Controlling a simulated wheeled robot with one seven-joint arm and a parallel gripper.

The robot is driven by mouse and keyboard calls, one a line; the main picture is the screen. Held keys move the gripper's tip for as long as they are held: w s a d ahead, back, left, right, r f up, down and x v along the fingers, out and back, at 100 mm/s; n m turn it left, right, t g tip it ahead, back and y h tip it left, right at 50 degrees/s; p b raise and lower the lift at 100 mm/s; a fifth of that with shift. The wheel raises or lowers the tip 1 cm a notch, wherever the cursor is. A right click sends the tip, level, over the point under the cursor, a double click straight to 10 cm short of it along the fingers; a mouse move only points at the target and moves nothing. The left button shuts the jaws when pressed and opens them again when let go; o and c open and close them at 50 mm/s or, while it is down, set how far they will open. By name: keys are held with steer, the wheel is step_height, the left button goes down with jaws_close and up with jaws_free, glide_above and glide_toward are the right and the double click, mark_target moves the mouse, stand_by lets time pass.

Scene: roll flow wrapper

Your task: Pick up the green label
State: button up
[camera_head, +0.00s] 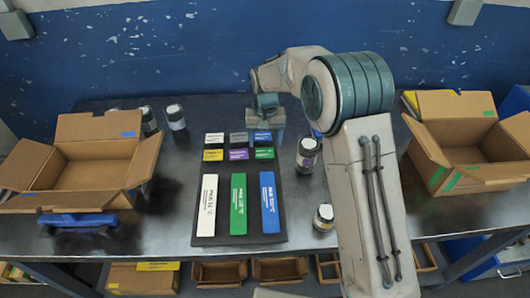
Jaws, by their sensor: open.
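A long green label (238,204) lies on a dark mat (223,240), between a long white label (206,205) and a long blue label (269,203). A smaller green piece (263,154) lies in the rows of small pieces at the back of the mat. My gripper (264,138) is at the far end of the mat, over or near a small blue piece. It is beyond both green pieces and looks empty. Its fingertips are small here, so its height above the mat is unclear.
Small white, grey, yellow and purple pieces (239,154) share the mat's back rows. Jars stand to the right (307,156), front right (324,217) and back left (175,117). Open cardboard boxes stand at left (75,165) and right (465,140). A blue tool (76,220) lies front left.

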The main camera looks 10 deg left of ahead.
mark_target(265, 152)
steer(key=f, duration=0.3)
steer(key=shift+w+a+f+p, duration=0.15)
steer(key=shift+w+f+p, duration=0.15)
steer(key=shift+f+p, duration=0.05)
steer(key=shift+f, duration=0.35)
steer(key=shift+f, duration=0.25)
steer(key=c, duration=0.7)
